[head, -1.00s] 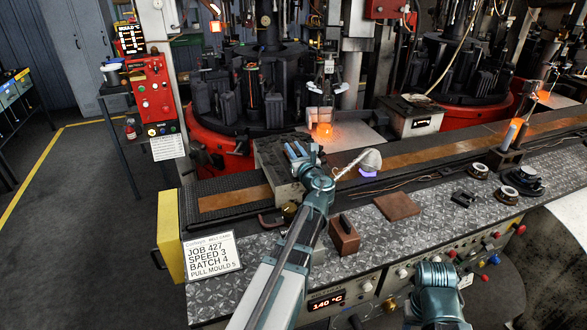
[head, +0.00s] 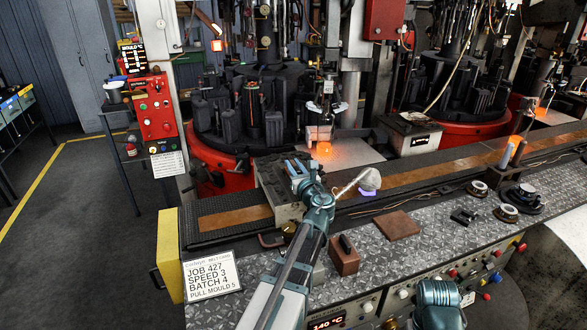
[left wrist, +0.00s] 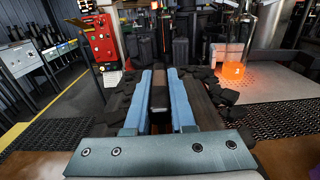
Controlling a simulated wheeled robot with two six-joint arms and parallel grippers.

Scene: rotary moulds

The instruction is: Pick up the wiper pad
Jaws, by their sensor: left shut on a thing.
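My left gripper (head: 295,168) points away from me over a grey box with a dark top (head: 278,204) at the bench's far edge. In the left wrist view its two blue fingers (left wrist: 160,92) are shut on a narrow dark block with a brownish far part, which I take to be the wiper pad (left wrist: 158,97). Dark chunky pieces lie around and beyond the fingers there. The head view hides the held block behind the fingers. I cannot tell whether it is clear of the surface below.
A pale swab (head: 370,180) on a rod lies right of the left gripper. A brown block (head: 344,258) and a flat brown plate (head: 398,225) lie on the bench. A glowing orange piece (head: 323,150) and the dark mould machine (head: 250,105) stand beyond the conveyor.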

